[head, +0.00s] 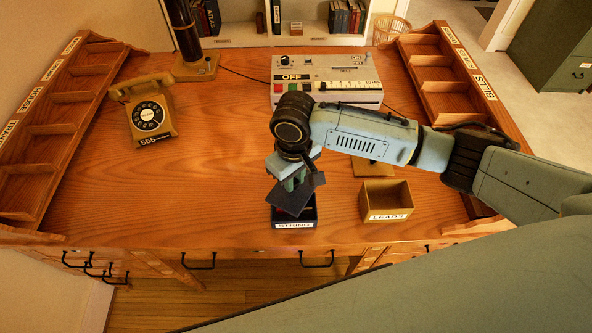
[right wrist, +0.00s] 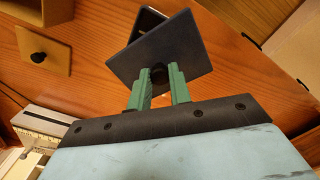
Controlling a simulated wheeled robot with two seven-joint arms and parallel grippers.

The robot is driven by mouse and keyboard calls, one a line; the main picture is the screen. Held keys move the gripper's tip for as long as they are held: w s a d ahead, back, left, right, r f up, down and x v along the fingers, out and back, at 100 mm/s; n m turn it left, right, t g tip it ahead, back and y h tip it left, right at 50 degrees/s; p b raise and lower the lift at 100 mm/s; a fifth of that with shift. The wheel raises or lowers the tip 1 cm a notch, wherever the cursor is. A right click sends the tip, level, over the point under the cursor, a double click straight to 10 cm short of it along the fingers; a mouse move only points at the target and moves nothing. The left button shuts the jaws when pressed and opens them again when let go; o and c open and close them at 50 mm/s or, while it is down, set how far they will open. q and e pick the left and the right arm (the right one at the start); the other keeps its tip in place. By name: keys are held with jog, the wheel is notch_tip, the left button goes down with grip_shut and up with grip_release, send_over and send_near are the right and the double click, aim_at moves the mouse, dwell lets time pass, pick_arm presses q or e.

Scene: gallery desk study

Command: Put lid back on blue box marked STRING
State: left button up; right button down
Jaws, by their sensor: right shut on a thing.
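The dark blue box marked STRING (head: 294,225) stands near the front edge of the desk. My right gripper (head: 293,183) is above it, shut on the knob of a dark square lid (head: 305,195). The lid hangs over the box, turned askew to it and tilted in the head view, and hides much of the box's opening. In the right wrist view the green fingers (right wrist: 159,88) grip the black knob of the lid (right wrist: 178,45), and part of the box (right wrist: 147,20) shows behind it. My left gripper is not in view.
An open tan box marked LEADS (head: 390,216) stands just right of the STRING box. A tan lid with a black knob (right wrist: 42,52) lies on the desk behind it. A telephone (head: 150,108), a control box (head: 327,93) and side racks stand farther off. The desk's left middle is clear.

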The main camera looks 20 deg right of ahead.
aim_at(294, 194)
jog(key=shift+s+a+f, duration=0.2)
jog(key=shift+f, duration=0.15)
jog(key=shift+f+n, duration=0.25)
jog(key=shift+n, duration=0.05)
jog(key=shift+f+b, duration=0.65)
jog(key=shift+b, duration=0.45)
notch_tip(294, 194, down, 3)
jog(key=b, duration=0.4)
jog(key=shift+f, duration=0.9)
jog(key=shift+r+p, duration=0.1)
jog(key=shift+p, duration=0.95)
jog(key=shift+f+p, duration=0.25)
jog(key=shift+p, duration=0.8)
dwell(0.5)
